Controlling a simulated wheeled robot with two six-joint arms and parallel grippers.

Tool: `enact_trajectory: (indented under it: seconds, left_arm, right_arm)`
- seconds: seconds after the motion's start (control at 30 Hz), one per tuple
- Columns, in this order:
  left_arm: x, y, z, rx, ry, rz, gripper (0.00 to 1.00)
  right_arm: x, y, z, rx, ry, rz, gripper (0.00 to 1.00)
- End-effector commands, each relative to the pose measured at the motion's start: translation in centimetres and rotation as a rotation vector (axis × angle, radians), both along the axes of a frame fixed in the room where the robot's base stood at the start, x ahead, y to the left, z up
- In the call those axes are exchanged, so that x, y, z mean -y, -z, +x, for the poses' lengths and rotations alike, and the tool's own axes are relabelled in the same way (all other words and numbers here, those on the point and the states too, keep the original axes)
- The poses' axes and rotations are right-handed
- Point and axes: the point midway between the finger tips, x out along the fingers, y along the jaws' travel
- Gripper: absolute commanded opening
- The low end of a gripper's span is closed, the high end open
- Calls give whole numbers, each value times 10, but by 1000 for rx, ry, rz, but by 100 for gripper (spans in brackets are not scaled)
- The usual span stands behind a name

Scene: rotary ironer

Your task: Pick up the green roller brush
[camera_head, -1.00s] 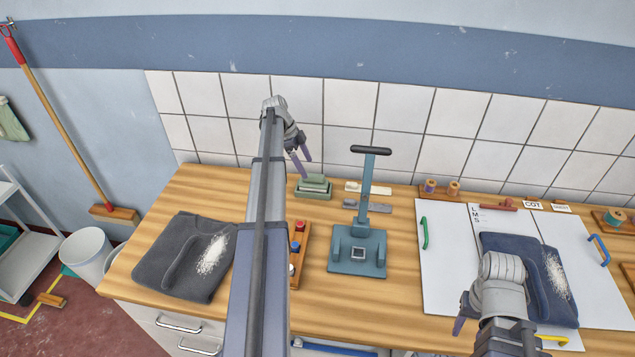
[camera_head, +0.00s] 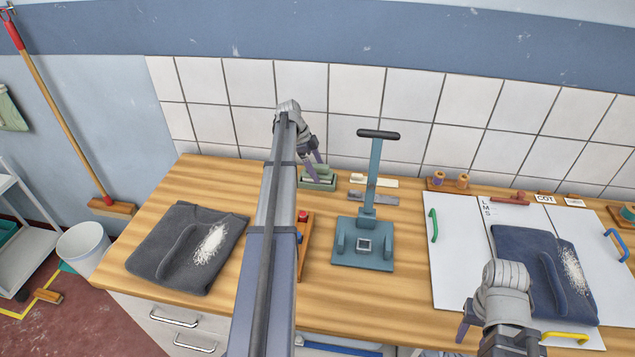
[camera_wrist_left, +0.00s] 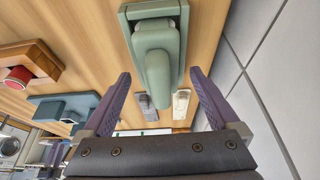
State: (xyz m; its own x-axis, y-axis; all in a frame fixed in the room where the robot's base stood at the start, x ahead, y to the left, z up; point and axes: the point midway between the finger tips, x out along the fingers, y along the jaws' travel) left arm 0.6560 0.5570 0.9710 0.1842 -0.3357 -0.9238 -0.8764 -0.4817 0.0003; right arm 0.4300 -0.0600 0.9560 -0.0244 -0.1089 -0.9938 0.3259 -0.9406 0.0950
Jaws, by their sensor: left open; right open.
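The green roller brush (camera_wrist_left: 160,68) rests in a green tray-like holder (camera_wrist_left: 122,14) on the wooden counter. In the head view the green brush (camera_head: 316,171) is at the back of the counter, partly hidden by my gripper. My left gripper (camera_head: 322,167) is open just above it. In the left wrist view my left gripper (camera_wrist_left: 160,100) has its two purple fingers apart, one on each side of the brush's handle, with gaps to both. My right gripper (camera_head: 468,333) is low at the right, in front of the folded navy cloth; its fingers are mostly hidden.
A teal press with a tall handle (camera_head: 363,228) stands right of the brush. A white tiled wall (camera_head: 350,95) is close behind. A grey folded cloth (camera_head: 165,245) lies at the left, a white board (camera_head: 455,270) at the right.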

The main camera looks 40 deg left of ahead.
Motion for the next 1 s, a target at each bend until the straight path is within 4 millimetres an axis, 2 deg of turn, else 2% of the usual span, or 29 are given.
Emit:
enact_trajectory:
  seconds: [0.03, 0.3, 1.0]
  left_arm:
    - [2, 8, 1, 0, 0, 0, 95]
    - [3, 7, 1, 0, -1, 0, 95]
    - [2, 7, 1, 0, -1, 0, 16]
  right_arm:
    - [0, 8, 0, 0, 0, 0, 50]
    - [0, 7, 0, 0, 0, 0, 50]
    - [0, 7, 0, 0, 0, 0, 50]
